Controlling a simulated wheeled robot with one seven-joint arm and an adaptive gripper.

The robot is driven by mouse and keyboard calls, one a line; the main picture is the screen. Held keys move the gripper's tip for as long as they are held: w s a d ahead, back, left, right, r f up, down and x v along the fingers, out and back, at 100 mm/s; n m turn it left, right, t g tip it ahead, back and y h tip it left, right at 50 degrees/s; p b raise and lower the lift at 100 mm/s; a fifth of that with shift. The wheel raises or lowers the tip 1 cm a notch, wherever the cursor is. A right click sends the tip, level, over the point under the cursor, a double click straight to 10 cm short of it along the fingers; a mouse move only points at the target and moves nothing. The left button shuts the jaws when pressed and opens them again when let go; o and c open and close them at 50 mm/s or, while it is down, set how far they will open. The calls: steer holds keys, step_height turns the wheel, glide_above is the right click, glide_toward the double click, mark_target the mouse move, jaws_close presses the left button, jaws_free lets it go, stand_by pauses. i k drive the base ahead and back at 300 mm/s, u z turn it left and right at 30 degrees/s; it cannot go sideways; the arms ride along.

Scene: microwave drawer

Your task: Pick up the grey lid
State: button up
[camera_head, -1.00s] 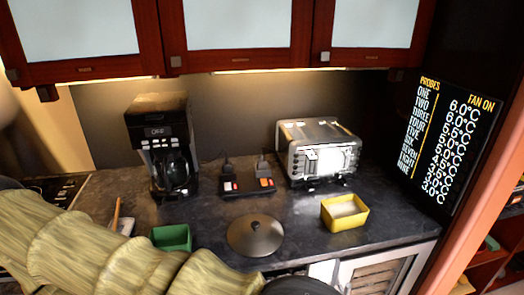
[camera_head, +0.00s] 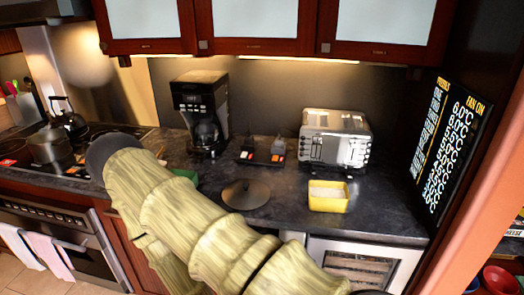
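The grey lid (camera_head: 258,195) is a dark, round, shallow disc with a small knob on top. It lies flat on the dark countertop, between the green box and the yellow box. My arm, with pale olive segments, crosses the lower middle of the view in front of the counter. Its upper segments pass just in front of and left of the lid. My gripper's fingers do not show, so I cannot see whether they are open or shut. Nothing visible touches the lid.
A yellow box (camera_head: 328,198) stands right of the lid, a toaster (camera_head: 336,138) behind it. A coffee maker (camera_head: 202,112) stands behind left; a green box (camera_head: 186,175) is partly hidden by my arm. A pot (camera_head: 50,146) and kettle (camera_head: 69,119) are on the stove.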

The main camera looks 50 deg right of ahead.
mark_target(243, 194)
steer(key=z, duration=1.25)
